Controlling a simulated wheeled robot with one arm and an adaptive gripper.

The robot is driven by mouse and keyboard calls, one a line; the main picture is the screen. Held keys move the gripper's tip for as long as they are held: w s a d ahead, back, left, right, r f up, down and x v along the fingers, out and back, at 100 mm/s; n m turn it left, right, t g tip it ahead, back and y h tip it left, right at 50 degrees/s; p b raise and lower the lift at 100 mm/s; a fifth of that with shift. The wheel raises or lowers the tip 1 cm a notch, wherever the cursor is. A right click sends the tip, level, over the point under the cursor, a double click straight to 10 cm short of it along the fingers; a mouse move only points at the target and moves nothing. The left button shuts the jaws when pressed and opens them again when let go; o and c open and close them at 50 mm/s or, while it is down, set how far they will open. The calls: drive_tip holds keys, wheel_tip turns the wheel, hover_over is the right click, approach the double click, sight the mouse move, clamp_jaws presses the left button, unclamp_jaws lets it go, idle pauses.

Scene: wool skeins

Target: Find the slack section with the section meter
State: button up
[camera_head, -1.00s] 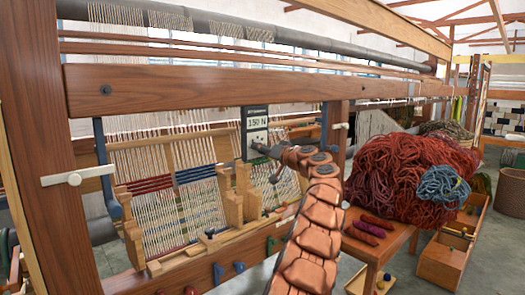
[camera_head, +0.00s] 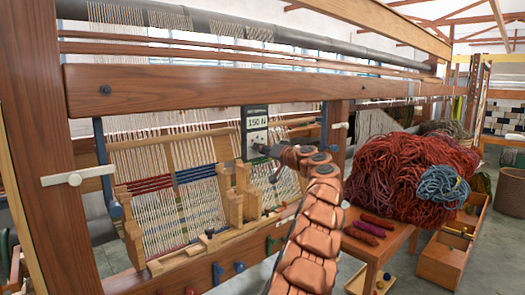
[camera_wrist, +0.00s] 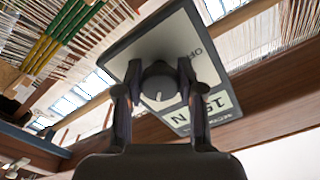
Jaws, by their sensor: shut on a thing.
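In the wrist view the meter (camera_wrist: 165,60) appears upside down, with a dark round knob (camera_wrist: 158,86) and part of the word OFF. My gripper (camera_head: 260,149) is shut on the knob, one finger on each side; it also shows in the wrist view (camera_wrist: 155,88). Behind and below the meter are warp sections with a red band (camera_head: 150,184) and a blue band (camera_head: 195,174). I cannot tell from the threads which section is slack.
The loom's wooden beam (camera_head: 200,90) runs above the meter. Coloured levers (camera_head: 218,272) line the lower beam. A table with a large red wool heap (camera_head: 400,175), a blue skein (camera_head: 443,185) and small spindles stands to the right.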

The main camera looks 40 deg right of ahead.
drive_tip(key=m+p, duration=0.1)
drive_tip(key=m, duration=0.1)
drive_tip(key=m+p, duration=0.1)
drive_tip(key=m, duration=0.1)
drive_tip(key=shift+r+m, duration=0.2)
drive_tip(key=shift+m, duration=0.2)
drive_tip(key=shift+f+m+p, duration=0.15)
drive_tip(key=shift+m+p, duration=0.75)
drive_tip(key=shift+m, duration=0.3)
drive_tip(key=o, duration=1.1)
drive_tip(key=shift+o, duration=0.2)
